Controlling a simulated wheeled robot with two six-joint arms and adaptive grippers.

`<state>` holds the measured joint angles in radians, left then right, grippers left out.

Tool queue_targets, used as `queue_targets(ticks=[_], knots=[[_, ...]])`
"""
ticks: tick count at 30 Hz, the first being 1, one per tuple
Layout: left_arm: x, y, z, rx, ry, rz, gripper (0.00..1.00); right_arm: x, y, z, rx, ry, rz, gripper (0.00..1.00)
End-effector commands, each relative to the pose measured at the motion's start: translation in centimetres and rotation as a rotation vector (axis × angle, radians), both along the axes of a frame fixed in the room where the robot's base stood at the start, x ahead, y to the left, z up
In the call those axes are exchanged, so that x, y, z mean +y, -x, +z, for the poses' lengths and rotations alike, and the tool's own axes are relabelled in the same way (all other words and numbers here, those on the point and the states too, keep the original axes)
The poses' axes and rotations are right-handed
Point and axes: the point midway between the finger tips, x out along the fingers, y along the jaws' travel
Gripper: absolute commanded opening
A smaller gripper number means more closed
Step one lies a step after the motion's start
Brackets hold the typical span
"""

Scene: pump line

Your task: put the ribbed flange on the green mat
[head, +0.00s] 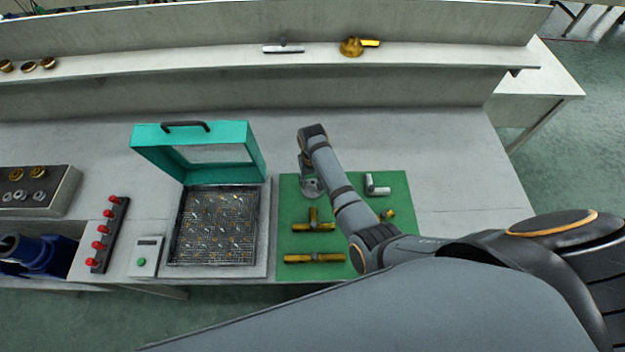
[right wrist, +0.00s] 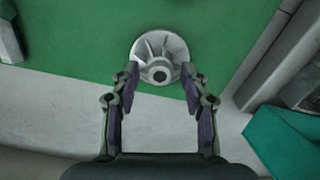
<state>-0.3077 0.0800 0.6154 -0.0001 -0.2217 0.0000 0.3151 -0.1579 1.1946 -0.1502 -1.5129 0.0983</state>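The ribbed flange (head: 312,188) is a grey disc with raised ribs around a central hub. It lies on the green mat (head: 295,258) near the mat's far left corner. In the right wrist view the flange (right wrist: 150,44) is flat, ribs up, inside the mat's edge (right wrist: 75,52). My right gripper (head: 308,172) is above it, partly hiding it in the head view. In the right wrist view the right gripper (right wrist: 160,72) is open, its fingertips apart on either side of the hub, with gaps visible. My left gripper is not in view.
Brass fittings (head: 314,258) and a grey elbow (head: 377,186) also lie on the mat. Left of it stands a teal-lidded case (head: 250,150), lid raised, then a small button box (head: 146,255) and a red-knobbed strip (head: 110,232). The table is clear behind the mat.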

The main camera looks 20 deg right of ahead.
Motion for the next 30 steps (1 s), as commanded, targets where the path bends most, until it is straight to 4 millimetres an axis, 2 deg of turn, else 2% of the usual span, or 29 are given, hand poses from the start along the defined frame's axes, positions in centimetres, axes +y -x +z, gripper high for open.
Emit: queue_targets(ticks=[5,7,17,19,24,30], knots=[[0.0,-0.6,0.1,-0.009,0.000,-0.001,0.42,0.0,0.0,0.1,0.000,0.000,0.000,0.45],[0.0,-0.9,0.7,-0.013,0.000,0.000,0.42,0.0,0.0,0.9,-0.001,0.000,0.000,0.45],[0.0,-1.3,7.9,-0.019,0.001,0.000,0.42,0.0,0.0,7.5,-0.001,0.000,0.000,0.45],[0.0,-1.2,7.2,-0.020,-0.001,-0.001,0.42,0.0,-0.1,8.1,-0.005,-0.001,0.000,0.45],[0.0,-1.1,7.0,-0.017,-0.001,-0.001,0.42,0.1,-0.1,11.0,-0.002,-0.001,0.001,0.45],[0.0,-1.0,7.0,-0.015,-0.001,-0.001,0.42,0.0,0.0,12.3,0.000,0.000,0.000,0.45]])
